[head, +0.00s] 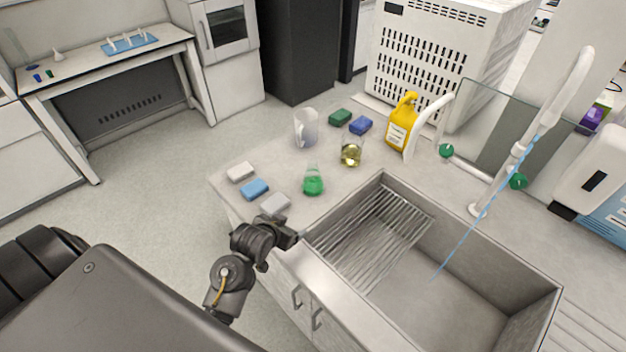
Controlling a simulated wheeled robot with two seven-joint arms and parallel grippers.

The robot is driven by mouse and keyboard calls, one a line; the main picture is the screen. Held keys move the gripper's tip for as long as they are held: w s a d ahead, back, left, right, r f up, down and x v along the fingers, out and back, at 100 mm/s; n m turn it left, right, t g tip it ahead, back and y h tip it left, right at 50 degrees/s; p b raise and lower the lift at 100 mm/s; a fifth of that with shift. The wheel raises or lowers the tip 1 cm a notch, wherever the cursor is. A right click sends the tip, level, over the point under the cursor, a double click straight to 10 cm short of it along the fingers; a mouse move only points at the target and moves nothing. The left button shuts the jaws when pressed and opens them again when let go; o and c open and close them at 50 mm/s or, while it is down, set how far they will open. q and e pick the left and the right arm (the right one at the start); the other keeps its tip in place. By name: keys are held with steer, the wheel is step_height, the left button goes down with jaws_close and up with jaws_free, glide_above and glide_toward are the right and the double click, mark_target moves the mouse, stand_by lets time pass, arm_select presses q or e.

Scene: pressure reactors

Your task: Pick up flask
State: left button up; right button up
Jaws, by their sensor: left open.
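A small conical flask (313,184) with green liquid stands upright on the counter, left of the sink. A glass vessel with yellow liquid (351,154) stands behind it to the right; I cannot tell for sure whether it is a flask or a beaker. My left gripper (283,236) is at the counter's front edge, below and left of the green flask and apart from it. It is open, with nothing seen between its fingers. My right gripper does not show.
A sink (430,265) with a drying rack fills the right. Sponges, including a blue one (255,189) and a grey one (275,204), lie near the gripper. A clear jug (306,128) and a yellow bottle (402,122) stand farther back. A tap (570,85) rises at right.

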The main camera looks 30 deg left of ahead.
mark_target(309, 178)
arm_select(q)
steer(key=w+r+t, duration=0.1)
steer(key=w, duration=0.3)
steer(key=w+a+r+n+t, duration=0.1)
steer(key=w, duration=0.3)
steer(key=w+a+r+t, duration=0.1)
steer(key=w, duration=0.3)
steer(key=shift+w+r+t, duration=0.1)
steer(key=shift+r+t, duration=0.25)
steer(key=shift+t, duration=0.05)
steer(key=shift+w, duration=0.45)
steer(key=p+x, duration=0.1)
steer(key=x, duration=0.3)
steer(key=shift+w+f, duration=0.25)
steer(key=shift+w, duration=0.1)
steer(key=shift+w+p, duration=0.3)
steer(key=p+x, duration=0.1)
steer(key=x, duration=0.2)
steer(key=shift+w+f, duration=0.1)
steer(key=shift+w, duration=0.1)
steer(key=shift+w+f, duration=0.25)
steer(key=shift+w, duration=0.2)
